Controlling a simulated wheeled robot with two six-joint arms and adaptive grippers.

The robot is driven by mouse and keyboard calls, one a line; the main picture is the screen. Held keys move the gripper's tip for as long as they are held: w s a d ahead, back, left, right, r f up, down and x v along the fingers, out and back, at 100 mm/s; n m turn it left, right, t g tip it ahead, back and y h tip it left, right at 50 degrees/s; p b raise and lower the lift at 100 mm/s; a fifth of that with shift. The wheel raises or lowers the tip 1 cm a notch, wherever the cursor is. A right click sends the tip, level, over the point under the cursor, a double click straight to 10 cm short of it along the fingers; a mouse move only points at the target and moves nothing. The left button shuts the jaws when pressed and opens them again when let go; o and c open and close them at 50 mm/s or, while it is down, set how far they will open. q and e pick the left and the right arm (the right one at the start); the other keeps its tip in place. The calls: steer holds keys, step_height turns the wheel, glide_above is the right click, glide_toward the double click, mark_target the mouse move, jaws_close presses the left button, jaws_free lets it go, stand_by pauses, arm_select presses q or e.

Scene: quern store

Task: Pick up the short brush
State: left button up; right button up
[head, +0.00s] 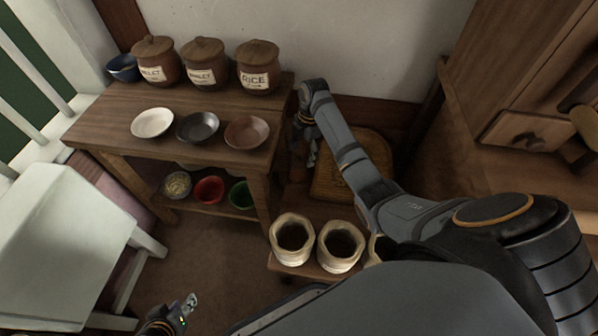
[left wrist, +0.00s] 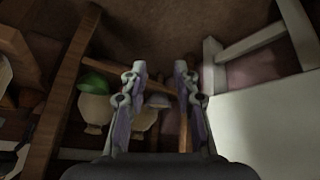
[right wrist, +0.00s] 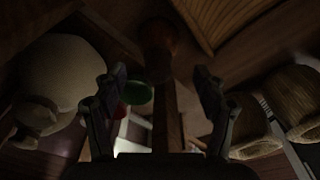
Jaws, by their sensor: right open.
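I cannot make out the short brush with certainty in any view. My right gripper (head: 304,148) points down beside the right end of the wooden table, near the wall. In the right wrist view, it (right wrist: 159,76) is open, and a dark upright wooden piece (right wrist: 168,120) shows between its fingers. I cannot tell whether that piece is a table leg or a handle, and no contact is visible. My left gripper (head: 188,305) is low at the bottom left. In the left wrist view, it (left wrist: 160,70) is open and nothing is clearly held.
The wooden table (head: 110,125) holds lidded jars (head: 258,80) and shallow dishes (head: 152,123); bowls (head: 209,190) sit on its lower shelf. Open sacks (head: 340,240) stand in front of my right arm. A white stool (head: 60,235) is at left, a wooden cabinet (head: 490,90) at right.

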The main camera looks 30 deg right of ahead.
mark_target(299, 168)
steer(key=shift+a+f+b, duration=0.2)
steer(key=shift+f+b, duration=0.2)
steer(key=shift+f, duration=0.15)
steer(key=shift+a+f+b, duration=0.2)
steer(key=shift+f+b, duration=0.2)
steer(key=shift+f, duration=0.25)
steer(key=shift+a+f+b, duration=0.25)
steer(key=shift+f+b, duration=0.45)
steer(key=shift+f, duration=0.55)
arm_select(q)
steer(key=w+r+t, duration=0.6)
steer(key=w+r, duration=0.1)
steer(key=r, duration=0.5)
steer(key=w+a+r+t, duration=0.1)
steer(key=w+r+t, duration=0.6)
steer(key=r, duration=0.5)
steer(key=shift+w+a, duration=0.25)
steer(key=shift+w, duration=0.55)
arm_select(e)
steer(key=c, duration=1.3)
